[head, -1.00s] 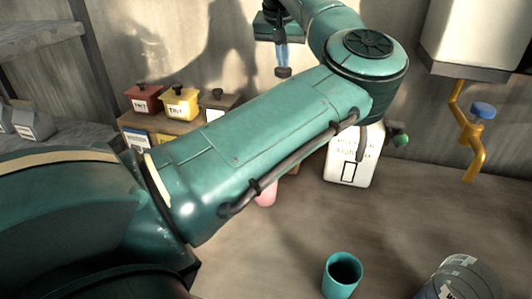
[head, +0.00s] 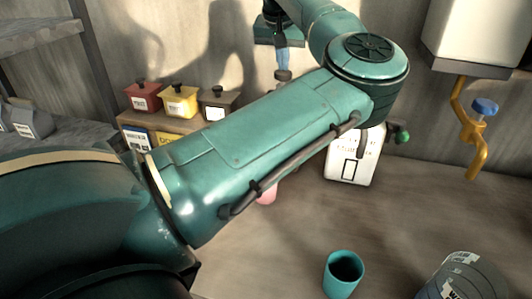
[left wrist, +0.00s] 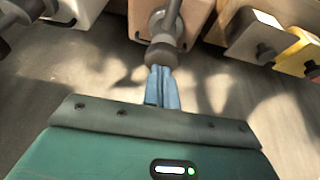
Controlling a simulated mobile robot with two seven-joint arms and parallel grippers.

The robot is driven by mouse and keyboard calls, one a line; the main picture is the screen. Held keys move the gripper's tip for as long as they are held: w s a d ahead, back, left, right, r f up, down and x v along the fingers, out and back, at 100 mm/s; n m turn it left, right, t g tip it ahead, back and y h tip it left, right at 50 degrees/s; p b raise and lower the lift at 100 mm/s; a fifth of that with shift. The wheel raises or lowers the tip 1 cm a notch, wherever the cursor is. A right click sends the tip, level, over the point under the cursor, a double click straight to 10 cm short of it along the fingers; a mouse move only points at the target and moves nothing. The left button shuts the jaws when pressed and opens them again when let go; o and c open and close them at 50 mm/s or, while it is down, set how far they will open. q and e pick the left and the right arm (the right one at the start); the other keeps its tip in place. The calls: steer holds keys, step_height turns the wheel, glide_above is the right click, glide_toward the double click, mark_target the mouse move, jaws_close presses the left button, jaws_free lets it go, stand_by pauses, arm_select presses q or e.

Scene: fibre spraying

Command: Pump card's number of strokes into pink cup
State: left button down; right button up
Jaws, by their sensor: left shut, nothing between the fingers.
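My left gripper (head: 283,60) is shut with its blue fingers together, pointing down near the back wall. Its fingertips are right above a grey-brown round knob (head: 283,76). In the left wrist view the shut fingers (left wrist: 162,88) meet or overlap this knob (left wrist: 161,54), which sits on a grey stem; contact is not certain. The pink cup (head: 267,196) shows only as a small part under my left arm; the rest is hidden. A white container with printed text (head: 350,172) stands right of it, partly behind my arm. I cannot make out a stroke number. My right gripper is not in view.
A teal cup (head: 343,280) and a grey drum (head: 462,280) stand at the front right. A yellow tap (head: 474,140) hangs at right. The middle right of the table is clear.

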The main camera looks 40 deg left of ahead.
arm_select(q)
steer(key=shift+r+p, duration=1.6)
steer(key=shift+r, duration=0.3)
steer(key=shift+f, duration=0.2)
steer(key=shift+f+b, duration=1.45)
steer(key=shift+f, duration=0.65)
steer(key=shift+r, duration=0.25)
steer(key=shift+r+p, duration=1)
steer(key=shift+p, duration=0.05)
steer(key=shift+r+p, duration=0.8)
steer(key=shift+r, duration=0.3)
